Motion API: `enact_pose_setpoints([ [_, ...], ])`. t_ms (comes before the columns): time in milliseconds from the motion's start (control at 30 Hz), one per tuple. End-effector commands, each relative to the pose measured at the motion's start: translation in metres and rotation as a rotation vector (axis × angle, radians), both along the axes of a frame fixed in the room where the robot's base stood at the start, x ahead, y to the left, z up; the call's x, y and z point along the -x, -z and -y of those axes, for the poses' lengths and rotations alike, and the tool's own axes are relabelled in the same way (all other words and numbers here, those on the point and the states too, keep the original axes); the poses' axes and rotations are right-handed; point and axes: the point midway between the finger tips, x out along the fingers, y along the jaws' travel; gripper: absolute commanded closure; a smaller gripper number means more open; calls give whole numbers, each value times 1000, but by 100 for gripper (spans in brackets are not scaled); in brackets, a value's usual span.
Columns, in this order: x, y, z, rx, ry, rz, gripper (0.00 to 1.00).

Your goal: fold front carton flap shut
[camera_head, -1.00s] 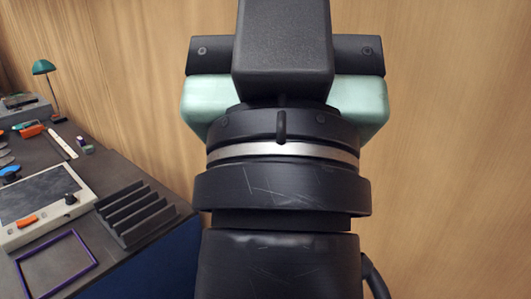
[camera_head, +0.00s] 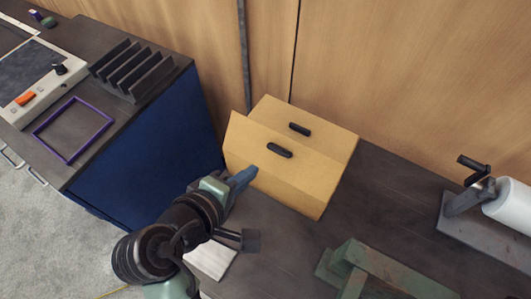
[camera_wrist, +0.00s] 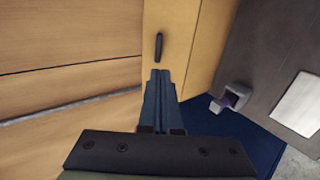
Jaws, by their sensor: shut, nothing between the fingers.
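The tan carton (camera_head: 300,198) stands on the dark bench against the wood wall. Its front flap (camera_head: 260,142) has a black handle (camera_head: 279,150) and looks raised at a tilt, its upper edge apart from the back flap at the left. The back flap (camera_head: 325,130) has its own black handle (camera_head: 300,129). My gripper (camera_head: 247,173) is shut and empty, at the carton's near left side by the front flap. In the wrist view its shut fingertips (camera_wrist: 160,74) point at a tan carton panel (camera_wrist: 180,20) just below a black handle (camera_wrist: 159,46). I cannot tell whether they touch.
A blue cabinet (camera_head: 150,150) with a slotted black rack (camera_head: 128,70) and a purple frame (camera_head: 75,130) stands left. A white sheet (camera_head: 211,258) lies near my arm. A green metal fixture (camera_head: 375,272) and a white roll on a stand (camera_head: 512,208) are at right.

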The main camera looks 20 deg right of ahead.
Motion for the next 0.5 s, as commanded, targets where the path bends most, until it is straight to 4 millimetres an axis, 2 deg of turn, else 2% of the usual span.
enact_pose_setpoints([
  [300,-35,38,46,-2,3,0,100],
  [500,-49,54,63,-3,1,2,100],
])
